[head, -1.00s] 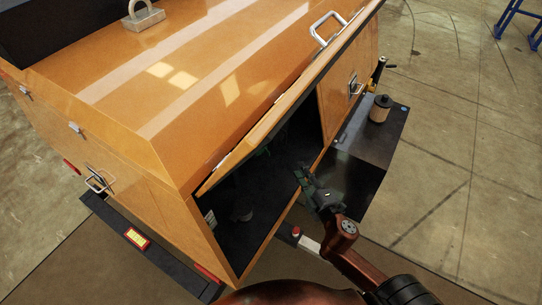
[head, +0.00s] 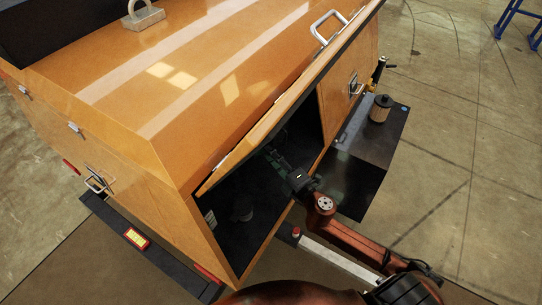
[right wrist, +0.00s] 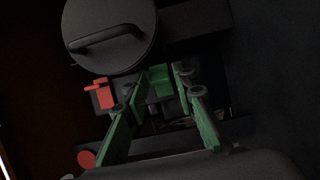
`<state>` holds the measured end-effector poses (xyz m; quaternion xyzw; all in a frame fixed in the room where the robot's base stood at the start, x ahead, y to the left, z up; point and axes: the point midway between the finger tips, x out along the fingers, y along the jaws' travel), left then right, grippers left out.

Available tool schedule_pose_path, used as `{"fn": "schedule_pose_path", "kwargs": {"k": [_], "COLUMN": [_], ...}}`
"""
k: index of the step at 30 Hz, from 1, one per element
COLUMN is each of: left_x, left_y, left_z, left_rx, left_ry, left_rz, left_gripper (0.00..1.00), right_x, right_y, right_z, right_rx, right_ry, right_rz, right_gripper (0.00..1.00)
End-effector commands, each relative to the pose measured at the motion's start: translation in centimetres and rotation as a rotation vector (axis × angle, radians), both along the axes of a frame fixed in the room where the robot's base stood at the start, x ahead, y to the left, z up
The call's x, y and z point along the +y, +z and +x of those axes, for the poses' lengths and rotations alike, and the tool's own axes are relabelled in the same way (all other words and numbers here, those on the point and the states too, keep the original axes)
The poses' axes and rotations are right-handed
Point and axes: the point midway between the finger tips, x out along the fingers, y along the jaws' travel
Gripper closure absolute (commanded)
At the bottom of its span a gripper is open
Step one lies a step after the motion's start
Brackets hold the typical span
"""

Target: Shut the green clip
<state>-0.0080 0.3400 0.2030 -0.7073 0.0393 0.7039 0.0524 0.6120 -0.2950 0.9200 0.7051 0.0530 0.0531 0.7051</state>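The green clip (right wrist: 160,80) shows in the right wrist view as a small green block below a round black housing with a handle (right wrist: 108,35). It appears beyond and between the tips of my right gripper (right wrist: 160,98). The gripper's two green-padded fingers are apart, with nothing held between them. Whether either finger touches the clip I cannot tell. In the head view my right gripper (head: 276,159) is inside the dark opening under the raised door, and the clip cannot be made out there. My left gripper is not in view.
A red clip (right wrist: 103,95) lies left of the green one. The raised orange door (head: 290,100) hangs over the opening of the orange cabinet (head: 150,105). A dark box (head: 372,140) with a filter (head: 380,108) on it stands right of the opening.

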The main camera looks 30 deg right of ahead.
Motion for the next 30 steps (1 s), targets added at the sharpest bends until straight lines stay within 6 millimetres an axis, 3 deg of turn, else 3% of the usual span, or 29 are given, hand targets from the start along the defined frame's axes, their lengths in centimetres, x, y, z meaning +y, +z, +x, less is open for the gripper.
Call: {"fn": "schedule_pose_path", "kwargs": {"k": [7,17,25,30], "left_x": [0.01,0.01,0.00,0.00], "left_y": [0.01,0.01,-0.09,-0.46], "left_z": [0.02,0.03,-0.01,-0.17], "left_rx": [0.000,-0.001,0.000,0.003], "left_ry": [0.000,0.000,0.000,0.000], "left_rz": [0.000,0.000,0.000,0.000], "left_gripper": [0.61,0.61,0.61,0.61], "right_x": [-0.02,-0.03,-0.16,-0.50], "right_y": [-0.03,-0.06,-0.20,-0.32], "right_z": [0.03,0.01,0.16,0.66], "right_rx": [0.001,0.001,0.003,0.003], "right_ry": [-0.001,-0.001,0.019,0.119], "right_rz": [0.000,0.000,-0.001,-0.006], "right_gripper": [0.77,0.99,1.00,1.00]}}
